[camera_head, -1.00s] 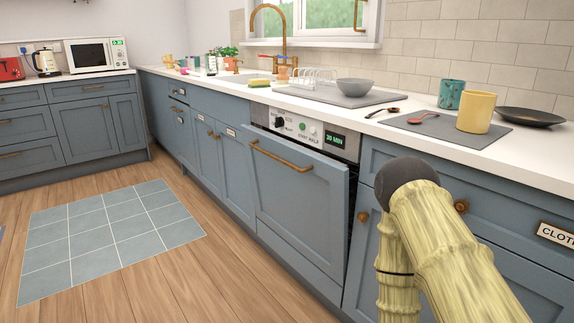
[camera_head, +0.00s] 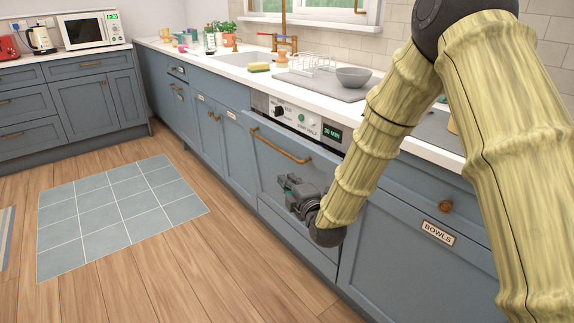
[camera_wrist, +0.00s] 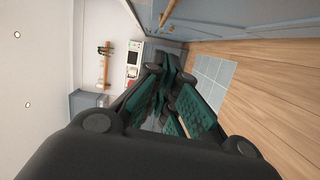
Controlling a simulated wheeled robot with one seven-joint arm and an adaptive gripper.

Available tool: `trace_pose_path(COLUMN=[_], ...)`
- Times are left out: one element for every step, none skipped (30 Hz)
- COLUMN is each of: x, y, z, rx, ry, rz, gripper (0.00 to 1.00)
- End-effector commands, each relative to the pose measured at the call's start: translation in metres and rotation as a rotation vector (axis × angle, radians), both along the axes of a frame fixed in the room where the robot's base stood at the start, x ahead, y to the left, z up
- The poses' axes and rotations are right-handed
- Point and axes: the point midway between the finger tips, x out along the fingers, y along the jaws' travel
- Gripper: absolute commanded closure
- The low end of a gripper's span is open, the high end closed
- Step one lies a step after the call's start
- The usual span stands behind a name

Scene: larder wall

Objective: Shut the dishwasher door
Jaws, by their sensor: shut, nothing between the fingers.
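The dishwasher door (camera_head: 265,165) is a blue-grey panel with a long brass handle (camera_head: 280,145), below a steel control strip (camera_head: 300,120) with a green "30 MIN" display. It looks close to upright, perhaps leaning out a little at the top; my arm hides its right edge, so I cannot tell whether it is fully shut. My gripper (camera_head: 288,188) is shut and empty, in front of the door below the handle; contact is unclear. In the wrist view, its dark green-padded fingers (camera_wrist: 172,92) point along the cabinet fronts, with a brass handle (camera_wrist: 168,12) above.
A worktop (camera_head: 215,58) runs above, with a sink, dish rack (camera_head: 312,64) and grey bowl (camera_head: 353,77). A drawer labelled "BOWLS" (camera_head: 438,233) is right of the dishwasher. The wooden floor (camera_head: 190,265) in front is clear, with a flat tiled patch (camera_head: 120,215).

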Motion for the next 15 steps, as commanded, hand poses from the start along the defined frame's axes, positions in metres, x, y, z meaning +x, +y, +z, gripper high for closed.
trace_pose_path(x=[0.003,0.005,0.008,0.011,0.015,0.020,0.025,0.029,0.035,0.040,0.044,0.051,0.055,0.059,0.066], y=[0.001,0.002,0.004,0.005,0.006,0.008,0.009,0.011,0.014,0.016,0.017,0.020,0.022,0.024,0.026], z=[0.001,0.001,0.001,0.000,0.000,0.000,0.000,-0.001,-0.001,-0.001,-0.001,-0.001,-0.002,-0.002,-0.002], rx=[-0.002,-0.002,-0.002,-0.003,-0.002,-0.002,-0.001,-0.002,-0.001,-0.001,0.000,0.000,0.000,-0.002,-0.001], ry=[-0.005,-0.007,-0.007,-0.007,-0.006,-0.006,-0.007,-0.006,-0.007,-0.007,-0.004,-0.005,-0.004,-0.004,-0.006], rz=[0.001,0.001,0.001,0.001,0.001,0.000,0.000,0.000,0.000,0.000,0.000,0.000,0.000,0.000,0.000], gripper=[1.00,1.00,1.00,1.00,1.00,1.00,1.00,1.00,1.00,1.00,1.00,1.00,1.00,1.00,1.00])
